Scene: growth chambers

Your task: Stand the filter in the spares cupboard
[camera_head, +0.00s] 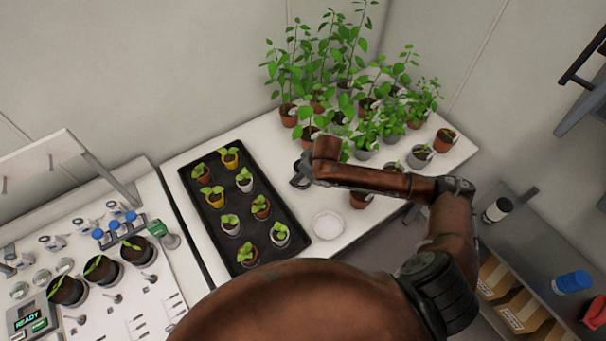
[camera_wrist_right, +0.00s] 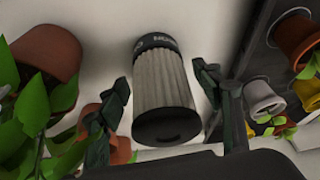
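The filter (camera_wrist_right: 163,82) is a pale pleated cylinder with black end caps, seen in the right wrist view with one cap toward the camera. My right gripper (camera_wrist_right: 165,85) is open, with a finger on each side of the filter and narrow gaps visible. In the head view my right gripper (camera_head: 301,176) is over the white bench by the potted plants, and the filter is mostly hidden there. A grey-topped unit (camera_head: 535,240) with cardboard boxes inside stands at the right; I cannot tell whether it is the spares cupboard. My left gripper is not in view.
A black tray (camera_head: 213,226) of potted seedlings lies left of my right gripper. Tall potted plants (camera_head: 345,90) crowd the back. A white dish (camera_head: 328,225) is in front. A black-capped white cylinder (camera_head: 497,209) and a blue item (camera_head: 572,282) are on the right-hand unit.

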